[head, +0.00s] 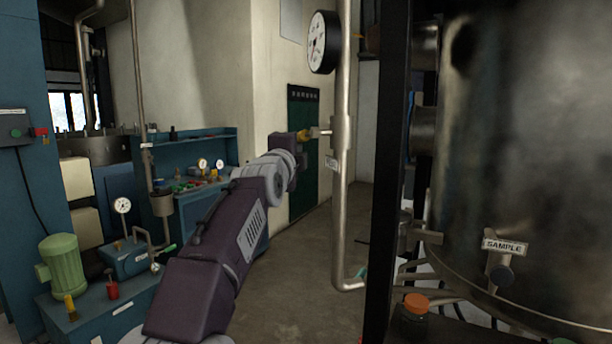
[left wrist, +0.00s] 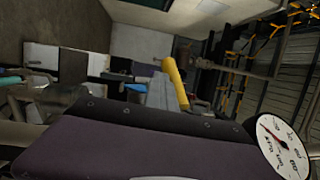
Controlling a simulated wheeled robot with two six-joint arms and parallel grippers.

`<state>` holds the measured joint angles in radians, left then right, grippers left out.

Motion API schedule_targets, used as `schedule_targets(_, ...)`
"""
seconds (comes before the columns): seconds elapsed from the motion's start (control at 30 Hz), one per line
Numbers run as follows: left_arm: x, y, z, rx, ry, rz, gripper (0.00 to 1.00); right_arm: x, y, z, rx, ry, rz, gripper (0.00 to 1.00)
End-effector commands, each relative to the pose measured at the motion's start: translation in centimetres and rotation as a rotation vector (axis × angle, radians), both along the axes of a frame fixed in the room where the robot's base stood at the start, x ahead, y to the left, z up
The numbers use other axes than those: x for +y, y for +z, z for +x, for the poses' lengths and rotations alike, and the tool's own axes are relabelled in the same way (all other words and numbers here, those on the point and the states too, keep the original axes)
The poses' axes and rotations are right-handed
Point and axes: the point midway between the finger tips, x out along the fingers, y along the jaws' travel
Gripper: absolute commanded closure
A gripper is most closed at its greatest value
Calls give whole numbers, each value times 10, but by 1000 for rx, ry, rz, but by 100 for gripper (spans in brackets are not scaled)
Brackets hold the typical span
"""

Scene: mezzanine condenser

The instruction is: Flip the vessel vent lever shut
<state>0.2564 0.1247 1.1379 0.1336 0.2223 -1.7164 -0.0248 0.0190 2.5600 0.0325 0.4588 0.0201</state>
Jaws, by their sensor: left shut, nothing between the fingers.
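The vent lever has a yellow handle (head: 304,134) on a small valve on the left of the upright steel pipe (head: 341,215). A small tag (head: 331,163) hangs on the pipe below it; its writing is too small to read. My left gripper (head: 299,152) is shut and empty, right at the lever in the head view. In the left wrist view the yellow handle (left wrist: 176,84) stands slanted close beside my grey fingers (left wrist: 158,95); I cannot tell whether they touch. The valve body is partly hidden. My right gripper is not in view.
A round gauge (head: 322,42) sits on the pipe above the lever. A black post (head: 388,170) and the large steel vessel (head: 530,150) with a SAMPLE valve stand to the right. A blue bench (head: 190,160) and a green motor (head: 63,265) are at left. The middle floor is clear.

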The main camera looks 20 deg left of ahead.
Motion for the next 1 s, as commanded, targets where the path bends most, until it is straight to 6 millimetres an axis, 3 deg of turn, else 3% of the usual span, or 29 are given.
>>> schedule_targets(0.4,0,11,-1,0,0,-1,100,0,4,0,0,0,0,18)
schedule_targets(1.0,-1,11,-1,1,0,0,100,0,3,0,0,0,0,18)
